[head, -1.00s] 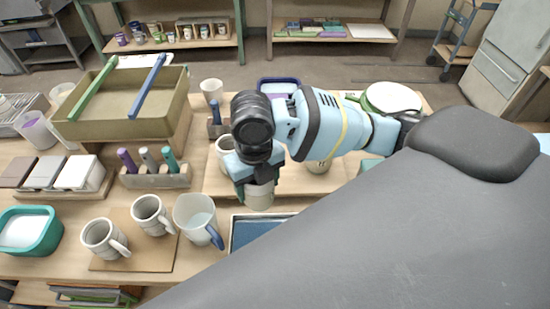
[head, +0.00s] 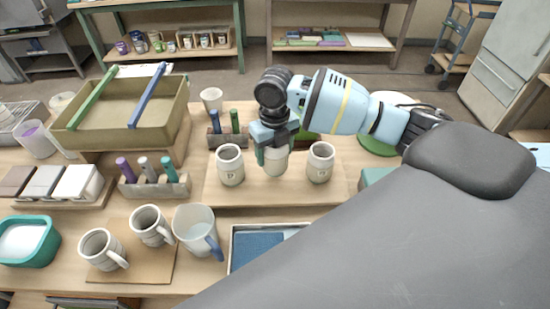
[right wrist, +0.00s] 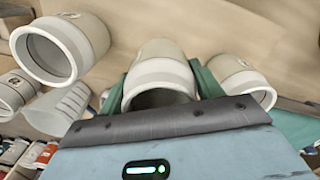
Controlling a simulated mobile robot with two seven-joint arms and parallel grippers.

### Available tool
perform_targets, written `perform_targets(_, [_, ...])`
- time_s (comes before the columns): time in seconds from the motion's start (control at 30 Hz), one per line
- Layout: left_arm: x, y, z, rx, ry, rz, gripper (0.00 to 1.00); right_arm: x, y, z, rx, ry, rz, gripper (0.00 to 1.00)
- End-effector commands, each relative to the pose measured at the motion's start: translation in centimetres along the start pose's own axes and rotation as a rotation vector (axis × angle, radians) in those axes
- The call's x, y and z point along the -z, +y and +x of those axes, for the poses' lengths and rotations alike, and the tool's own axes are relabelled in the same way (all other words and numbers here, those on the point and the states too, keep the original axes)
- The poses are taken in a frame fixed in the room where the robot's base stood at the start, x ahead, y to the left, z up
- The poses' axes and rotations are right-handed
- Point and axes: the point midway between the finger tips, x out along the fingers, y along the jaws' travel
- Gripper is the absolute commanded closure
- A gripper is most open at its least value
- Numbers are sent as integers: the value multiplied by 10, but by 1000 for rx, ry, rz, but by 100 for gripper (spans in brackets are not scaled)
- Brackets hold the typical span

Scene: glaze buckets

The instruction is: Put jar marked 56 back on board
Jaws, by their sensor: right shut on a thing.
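My right gripper (head: 276,150) points down and is shut on a pale grey-white jar (head: 276,164). The right wrist view also shows the held jar (right wrist: 163,72) between my teal fingers. Its mark cannot be read. It is over the wooden board (head: 280,194), between two similar jars, the left jar (head: 230,166) and the right jar (head: 320,163), apart from both in the head view. I cannot tell whether its base touches the board. My left gripper is not in view.
A blue tray (head: 258,248) lies in front of the board. A clear jug (head: 196,230) and two mugs stand at front left. A tool block (head: 154,184) is left of the board, and an olive crate (head: 125,108) is behind it. The board's front strip is clear.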

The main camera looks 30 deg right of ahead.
Motion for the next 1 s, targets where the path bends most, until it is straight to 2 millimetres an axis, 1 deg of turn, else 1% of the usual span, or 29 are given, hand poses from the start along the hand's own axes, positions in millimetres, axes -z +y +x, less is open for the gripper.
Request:
perform_targets(0.07, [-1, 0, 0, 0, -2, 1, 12, -6, -6, 0, 0, -2, 4, 68])
perform_targets(0.2, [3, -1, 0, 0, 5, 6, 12, -4, -4, 21, 1, 0, 1, 68])
perform_targets(0.3, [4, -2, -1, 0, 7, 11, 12, -5, -4, 32, 0, -3, 2, 68])
perform_targets(0.73, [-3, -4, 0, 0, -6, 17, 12, -4, -4, 39, 0, -2, 1, 68])
perform_targets(0.77, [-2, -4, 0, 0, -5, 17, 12, -4, -4, 39, 0, -1, 1, 31])
perform_targets(0.9, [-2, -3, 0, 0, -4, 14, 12, -4, -4, 38, 0, -2, 1, 13])
perform_targets(1.0, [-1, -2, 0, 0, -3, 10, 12, -4, -4, 38, 0, -2, 1, 13])
